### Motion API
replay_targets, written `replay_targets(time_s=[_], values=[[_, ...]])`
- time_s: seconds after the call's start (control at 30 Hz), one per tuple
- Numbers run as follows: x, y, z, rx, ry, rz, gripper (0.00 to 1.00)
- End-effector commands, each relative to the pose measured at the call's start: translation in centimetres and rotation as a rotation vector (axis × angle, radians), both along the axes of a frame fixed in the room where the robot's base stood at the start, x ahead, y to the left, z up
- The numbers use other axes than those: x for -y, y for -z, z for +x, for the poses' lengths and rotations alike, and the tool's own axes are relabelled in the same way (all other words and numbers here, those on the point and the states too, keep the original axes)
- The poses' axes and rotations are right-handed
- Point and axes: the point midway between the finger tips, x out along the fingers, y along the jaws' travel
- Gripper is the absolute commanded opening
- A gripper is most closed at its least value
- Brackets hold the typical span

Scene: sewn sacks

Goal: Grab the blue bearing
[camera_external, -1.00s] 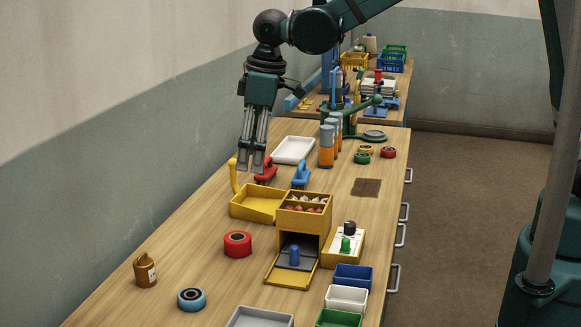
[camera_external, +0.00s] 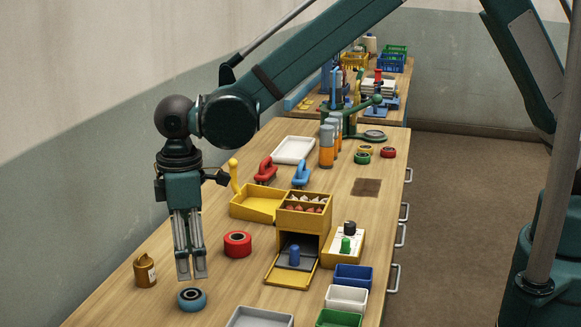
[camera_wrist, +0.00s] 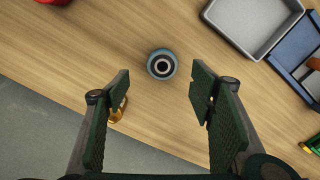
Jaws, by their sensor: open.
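The blue bearing (camera_external: 192,299) is a short ring with a dark centre, lying flat on the wooden bench near its front left part. It also shows in the wrist view (camera_wrist: 162,64), above the gap between the fingers. My gripper (camera_external: 192,277) is open and empty, with its fingertips pointing down just above and behind the bearing in the external view. In the wrist view both finger pads of my gripper (camera_wrist: 160,95) are spread wide, and the bearing lies beyond their tips, not between them. No contact shows.
A red ring (camera_external: 238,244) lies behind and right of the bearing. A grey tray (camera_external: 260,318) and small bins are to the right, with a yellow dispenser (camera_external: 292,205) farther back. Bare wood surrounds the bearing.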

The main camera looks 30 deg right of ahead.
Motion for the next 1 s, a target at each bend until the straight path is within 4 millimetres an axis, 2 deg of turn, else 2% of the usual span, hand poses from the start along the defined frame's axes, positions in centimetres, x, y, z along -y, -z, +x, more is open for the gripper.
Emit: replay_targets(time_s=[0.47, 0.8, 1.0], values=[[-0.4, 0.5, -0.4, -0.002, -0.008, -0.004, 0.55], [-0.4, 2.8, -0.4, -0.002, -0.008, -0.004, 0.55], [-0.4, 3.0, -0.4, -0.002, -0.008, -0.004, 0.55]])
